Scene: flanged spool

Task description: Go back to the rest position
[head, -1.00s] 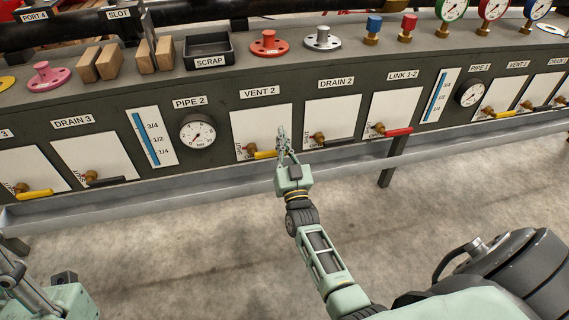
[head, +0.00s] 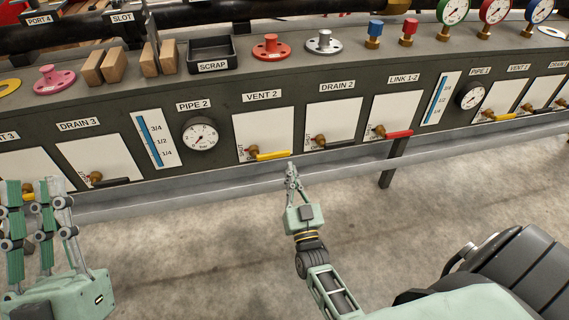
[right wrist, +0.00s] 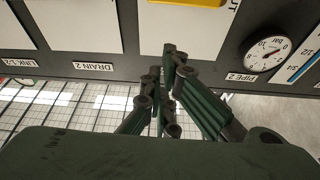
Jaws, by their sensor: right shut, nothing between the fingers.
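My right gripper (head: 291,170) is shut and empty in the head view. Its fingertips are just below the yellow valve handle (head: 273,156) under the VENT 2 label, over the bench's front edge, and look apart from the handle. In the right wrist view its closed fingers (right wrist: 168,60) reach toward the panel, upside down there. My left gripper (head: 38,190) is at the lower left of the head view, fingers pointing up and spread, with nothing visible between them. Flanged spools stand on the bench top: pink (head: 53,79), orange-red (head: 270,48) and silver (head: 323,42).
The sloped panel carries a PIPE 2 gauge (head: 200,134), a black DRAIN 2 handle (head: 337,144) and a red LINK 1-2 handle (head: 394,134). A black scrap tray (head: 212,53) and wooden blocks (head: 103,63) are on top. The floor (head: 190,250) in front is clear.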

